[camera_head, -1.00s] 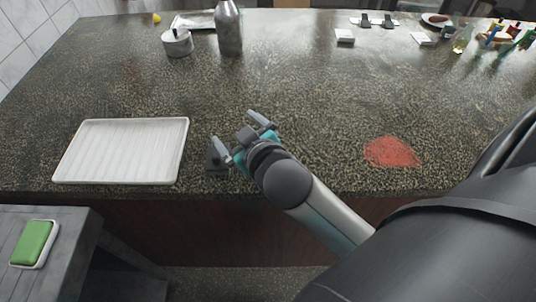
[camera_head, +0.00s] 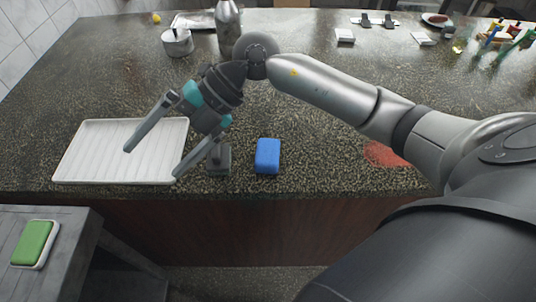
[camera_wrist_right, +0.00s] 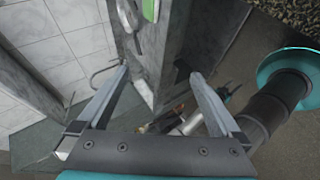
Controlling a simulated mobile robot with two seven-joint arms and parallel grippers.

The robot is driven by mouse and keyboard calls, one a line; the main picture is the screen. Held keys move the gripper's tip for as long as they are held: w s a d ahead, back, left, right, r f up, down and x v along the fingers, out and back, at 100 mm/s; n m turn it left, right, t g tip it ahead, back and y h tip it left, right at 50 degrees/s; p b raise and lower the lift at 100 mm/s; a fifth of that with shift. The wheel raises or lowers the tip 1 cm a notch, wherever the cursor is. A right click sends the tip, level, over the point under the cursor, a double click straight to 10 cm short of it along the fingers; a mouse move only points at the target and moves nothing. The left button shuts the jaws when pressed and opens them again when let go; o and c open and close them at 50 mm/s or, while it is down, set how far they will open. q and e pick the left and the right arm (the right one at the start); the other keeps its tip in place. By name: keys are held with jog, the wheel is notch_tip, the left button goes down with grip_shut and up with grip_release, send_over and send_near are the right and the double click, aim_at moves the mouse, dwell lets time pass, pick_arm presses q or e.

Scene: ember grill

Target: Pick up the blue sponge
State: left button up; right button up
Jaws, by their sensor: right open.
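The blue sponge (camera_head: 267,156) is a small block on the speckled counter near its front edge, right of the white tray. My right gripper (camera_head: 152,162) is open and empty, to the left of the sponge, with its fingers pointing down and to the left over the white tray in the head view. The gripper is clearly apart from the sponge. In the right wrist view the open fingers (camera_wrist_right: 158,75) have nothing between them, and the blue sponge does not show there. My left gripper is not in view.
The ribbed white tray (camera_head: 75,160) lies on the counter at the left. A small dark grey object (camera_head: 218,158) stands between tray and sponge. A green sponge (camera_head: 32,243) rests on a lower side table. A red patch (camera_head: 384,155) lies right, behind my arm. A metal bottle (camera_head: 228,30) stands behind.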

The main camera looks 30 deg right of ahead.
jog(key=w+d+f+h, duration=0.1)
jog(key=d+f+h, duration=0.15)
jog(key=d, duration=0.25)
jog(key=w+d+f+h, duration=0.1)
jog(key=d+h, duration=0.2)
jog(key=d, duration=0.1)
jog(key=m+h, duration=0.4)
jog(key=h, duration=0.2)
send_over(268, 151)
jog(key=shift+g, duration=0.3)
jog(key=f, duration=0.9)
jog(key=shift+w+d+f, duration=0.1)
jog(key=shift+d+f, duration=0.1)
jog(key=shift+d, duration=0.1)
jog(key=shift+n, duration=0.3)
jog(key=shift+a+f, duration=0.15)
jog(key=shift+f, duration=1.2)
jog(key=shift+a+f, duration=0.1)
jog(key=shift+f, duration=1.25)
jog(key=shift+c, duration=0.2)
jog(key=c, duration=1.3)
jog(key=shift+r, duration=0.2)
notch_tip(268, 151, up, 20)
jog(key=shift+f+p, duration=0.1)
jog(key=shift+p, duration=0.3)
